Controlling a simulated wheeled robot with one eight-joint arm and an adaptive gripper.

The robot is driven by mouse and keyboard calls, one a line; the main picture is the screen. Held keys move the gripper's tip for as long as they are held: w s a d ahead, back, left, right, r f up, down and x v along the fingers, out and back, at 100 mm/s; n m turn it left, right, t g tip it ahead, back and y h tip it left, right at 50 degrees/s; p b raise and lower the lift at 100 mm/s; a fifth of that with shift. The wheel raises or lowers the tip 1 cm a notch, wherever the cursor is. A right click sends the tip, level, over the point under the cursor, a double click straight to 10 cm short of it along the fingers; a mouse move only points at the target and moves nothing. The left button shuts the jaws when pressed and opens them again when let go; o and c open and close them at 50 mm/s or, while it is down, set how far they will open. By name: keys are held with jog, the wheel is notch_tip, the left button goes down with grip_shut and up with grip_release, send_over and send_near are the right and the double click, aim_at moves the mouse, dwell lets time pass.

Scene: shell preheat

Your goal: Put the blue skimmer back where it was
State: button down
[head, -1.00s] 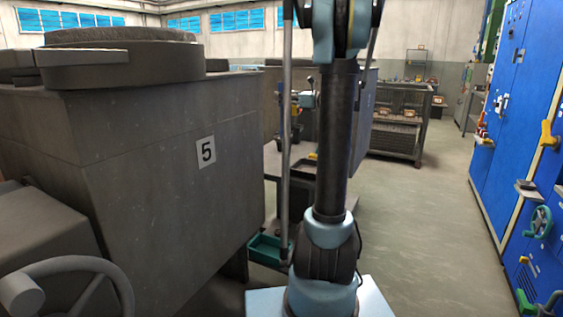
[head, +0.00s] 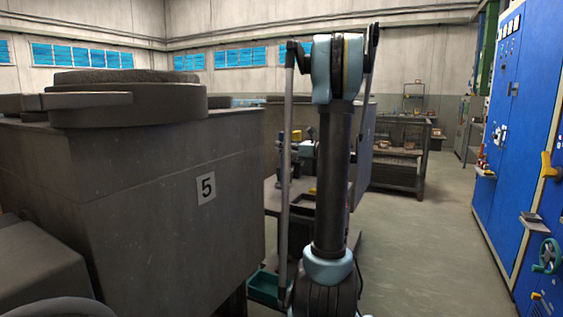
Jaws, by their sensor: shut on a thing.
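No blue skimmer can be made out for certain. A long thin grey rod (head: 284,210) hangs nearly upright just left of my arm in the head view. Its dark top end is beside my arm's upper joint, and its lower end overlaps a teal tray-like thing (head: 264,288). I cannot tell whether the rod is the skimmer's handle, or whether it joins the teal thing. My gripper cannot be made out; my own arm stands upright in the middle and covers what lies behind its upper joint.
A big grey furnace block marked 5 (head: 205,188) with a round lid (head: 130,104) fills the left. A blue cabinet (head: 505,150) with handles and a teal handwheel (head: 546,256) lines the right. A rack (head: 402,160) stands farther back. The floor (head: 430,250) between is clear.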

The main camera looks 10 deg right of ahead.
aim_at(283, 156)
jog(key=shift+f, duration=2.2)
jog(key=c, duration=1.4)
grip_release()
jog(key=shift+o, duration=0.2)
jog(key=shift+d, duration=0.1)
